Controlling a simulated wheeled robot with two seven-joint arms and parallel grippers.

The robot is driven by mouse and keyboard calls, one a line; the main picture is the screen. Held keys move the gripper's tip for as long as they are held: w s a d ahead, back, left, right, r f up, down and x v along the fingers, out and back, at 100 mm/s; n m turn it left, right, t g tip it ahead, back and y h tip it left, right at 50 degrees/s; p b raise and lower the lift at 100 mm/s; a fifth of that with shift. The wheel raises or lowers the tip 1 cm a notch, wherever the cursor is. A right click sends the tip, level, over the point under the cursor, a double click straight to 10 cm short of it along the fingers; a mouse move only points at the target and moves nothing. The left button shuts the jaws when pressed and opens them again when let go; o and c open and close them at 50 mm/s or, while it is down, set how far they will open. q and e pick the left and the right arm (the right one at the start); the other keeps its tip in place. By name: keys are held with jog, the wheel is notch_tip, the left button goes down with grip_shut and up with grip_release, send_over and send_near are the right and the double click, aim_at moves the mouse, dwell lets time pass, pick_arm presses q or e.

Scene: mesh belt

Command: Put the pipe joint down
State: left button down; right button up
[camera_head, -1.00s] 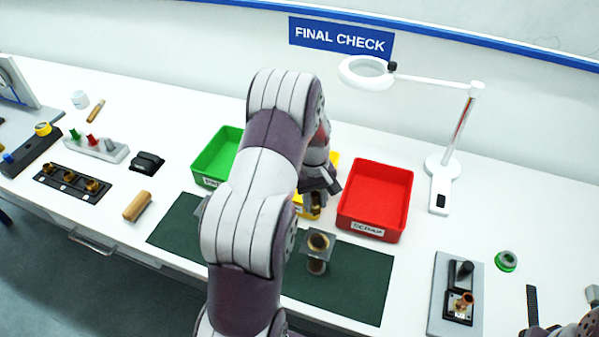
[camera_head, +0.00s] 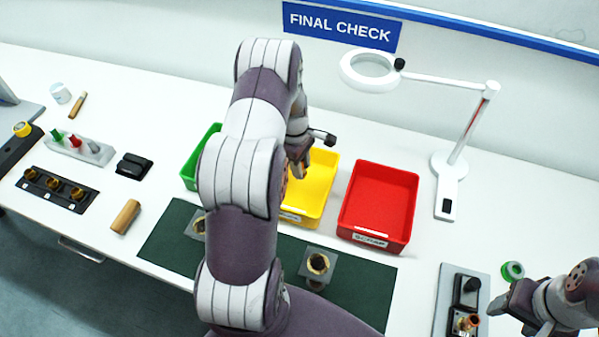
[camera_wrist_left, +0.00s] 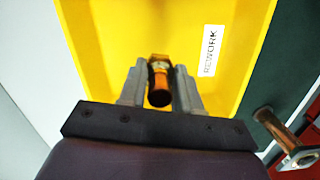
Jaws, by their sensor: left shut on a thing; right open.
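The copper-brown pipe joint (camera_wrist_left: 160,82) is between the fingers of my left gripper (camera_wrist_left: 160,92), which is shut on it. In the left wrist view it is over the yellow bin (camera_wrist_left: 105,35) labelled REWORK. In the head view my left gripper (camera_head: 300,165) is above the back left part of the yellow bin (camera_head: 322,182), and my arm covers much of that side. The height of the joint above the bin floor is hard to tell. My right gripper (camera_head: 515,310) is open and empty at the lower right, beside a grey fixture.
The red SCRAP bin (camera_head: 379,203) stands right of the yellow bin; the green bin (camera_head: 198,165) is partly behind my arm. A dark green mat (camera_head: 365,290) in front carries fixtures with brass fittings (camera_head: 318,263). A magnifier lamp (camera_head: 447,190) stands at the right.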

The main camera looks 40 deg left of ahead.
pick_arm(q)
notch_tip(320, 180, down, 6)
jog(key=shift+a+r+p, duration=0.1)
jog(key=shift+r+p, duration=0.15)
jog(key=shift+p, duration=0.4)
jog(key=shift+w+f, duration=0.1)
jog(key=shift+f, duration=0.05)
jog(key=c, duration=1.1)
grip_release()
jog(key=o, duration=0.3)
jog(key=shift+f, duration=0.1)
